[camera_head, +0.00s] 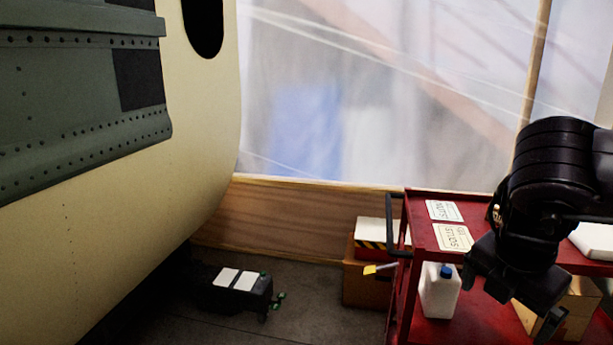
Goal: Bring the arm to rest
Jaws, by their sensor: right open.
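My right arm comes in from the right edge. Its black gripper (508,310) points down in front of the red cart at the lower right. The jaws are open and I see nothing between them. The gripper hides part of the cart's shelves and part of a cardboard box (580,306) on the lower shelf. My left gripper and left arm do not show.
The red cart (420,228) carries labelled cards (445,211) on top and a white jug (439,292) below. Boxes (365,284) stand beside it. A black case (236,292) lies on the floor. The cream fuselage (200,120) with green panels (80,95) fills the left.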

